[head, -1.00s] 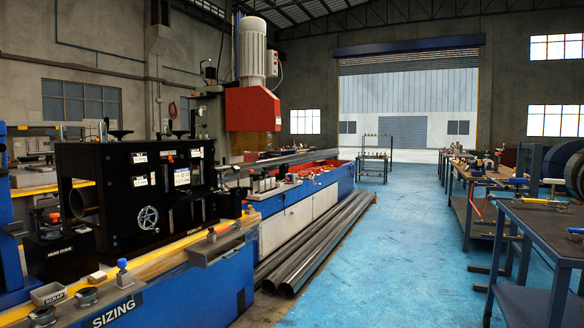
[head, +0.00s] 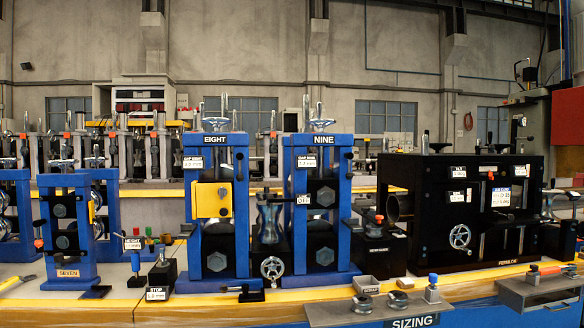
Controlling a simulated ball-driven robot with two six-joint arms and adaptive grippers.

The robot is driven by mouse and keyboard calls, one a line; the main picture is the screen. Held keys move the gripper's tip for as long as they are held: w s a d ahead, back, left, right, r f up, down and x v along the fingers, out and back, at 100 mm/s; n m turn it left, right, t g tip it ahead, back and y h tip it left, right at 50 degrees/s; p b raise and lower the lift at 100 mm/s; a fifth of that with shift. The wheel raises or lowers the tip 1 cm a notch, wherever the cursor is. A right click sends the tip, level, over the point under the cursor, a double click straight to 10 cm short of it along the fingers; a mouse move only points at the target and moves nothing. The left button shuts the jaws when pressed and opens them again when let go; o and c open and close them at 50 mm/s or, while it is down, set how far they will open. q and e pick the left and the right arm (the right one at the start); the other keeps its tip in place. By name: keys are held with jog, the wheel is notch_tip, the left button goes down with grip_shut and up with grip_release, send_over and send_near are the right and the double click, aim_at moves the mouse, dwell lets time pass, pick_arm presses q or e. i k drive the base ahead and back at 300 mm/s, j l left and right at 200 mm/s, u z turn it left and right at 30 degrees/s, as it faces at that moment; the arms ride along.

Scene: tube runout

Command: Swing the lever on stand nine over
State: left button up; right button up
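Stand nine (head: 319,139) is a blue upright frame labelled NINE, in the middle of the head view, with dark hexagonal bolts, a handwheel on top and small white tags. I cannot clearly pick out its lever. A dark block with a red-tipped upright piece (head: 380,218) stands just right of it. Neither of my grippers is in view.
Stand eight (head: 217,139), with a yellow plate (head: 212,199), stands left of nine, with a roller unit and handwheel (head: 272,268) between them. A black cabinet (head: 462,205) stands to the right. The SIZING shelf (head: 365,312) juts out in front. Stand seven (head: 68,273) is far left.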

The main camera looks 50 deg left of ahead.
aim_at(349, 156)
jog(key=u, duration=1.2)
jog(key=i+l+z, duration=0.1)
jog(key=i, duration=0.35)
jog(key=i+l+z, duration=0.15)
jog(key=i+l, duration=0.15)
jog(key=i, duration=0.15)
jog(key=i+l+z, duration=0.1)
jog(key=i, duration=0.4)
